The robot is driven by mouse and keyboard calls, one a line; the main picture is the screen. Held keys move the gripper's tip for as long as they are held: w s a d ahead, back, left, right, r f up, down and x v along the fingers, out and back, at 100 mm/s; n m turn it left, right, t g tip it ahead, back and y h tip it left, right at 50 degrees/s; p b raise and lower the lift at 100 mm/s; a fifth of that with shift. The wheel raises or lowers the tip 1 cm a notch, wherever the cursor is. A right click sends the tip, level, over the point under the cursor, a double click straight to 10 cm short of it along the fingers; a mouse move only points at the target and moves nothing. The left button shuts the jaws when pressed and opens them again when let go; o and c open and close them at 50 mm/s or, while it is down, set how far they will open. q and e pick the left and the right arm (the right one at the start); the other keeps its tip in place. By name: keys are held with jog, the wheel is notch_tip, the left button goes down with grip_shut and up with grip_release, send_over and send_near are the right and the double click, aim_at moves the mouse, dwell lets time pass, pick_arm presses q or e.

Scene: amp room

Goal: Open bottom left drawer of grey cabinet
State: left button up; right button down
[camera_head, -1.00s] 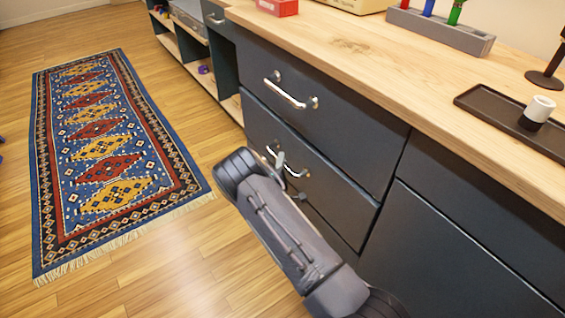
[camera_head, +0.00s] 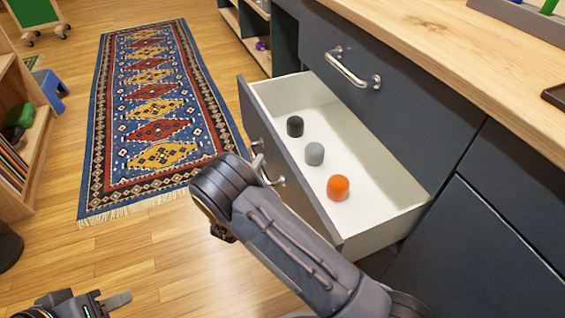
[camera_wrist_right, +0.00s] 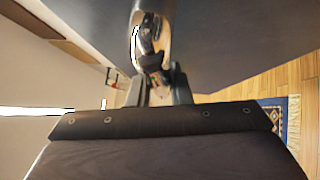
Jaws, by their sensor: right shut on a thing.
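The dark grey cabinet (camera_head: 400,90) stands at the right in the head view. Its lower left drawer (camera_head: 290,172) is pulled out, showing a white inside. A black piece (camera_head: 295,126), a grey piece (camera_head: 314,154) and an orange piece (camera_head: 338,187) lie in it. My right gripper (camera_head: 258,163) is at the drawer front, mostly hidden behind my arm. It is shut on the metal drawer handle (camera_head: 277,181); the handle also shows between the fingers in the right wrist view (camera_wrist_right: 150,32). My left gripper (camera_head: 100,302) is low at the left, cut off by the frame edge, away from the cabinet.
The upper drawer with its handle (camera_head: 352,68) is closed above the open one. A wooden worktop (camera_head: 440,45) tops the cabinet. A patterned rug (camera_head: 155,110) lies on the floor at left. A wooden shelf (camera_head: 40,140) and blue stool (camera_head: 52,90) stand further left.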

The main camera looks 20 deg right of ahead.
jog(key=a+b, duration=0.2)
jog(key=a, duration=0.5)
jog(key=shift+s+a, duration=0.25)
jog(key=shift+s, duration=0.1)
jog(key=shift+f, duration=0.1)
jog(key=c, duration=1.3)
grip_release()
jog(key=p+v, duration=0.1)
jog(key=v, duration=0.6)
jog(key=shift+s+a+p, duration=0.2)
jog(key=shift+s+p, duration=0.1)
jog(key=shift+p, duration=0.05)
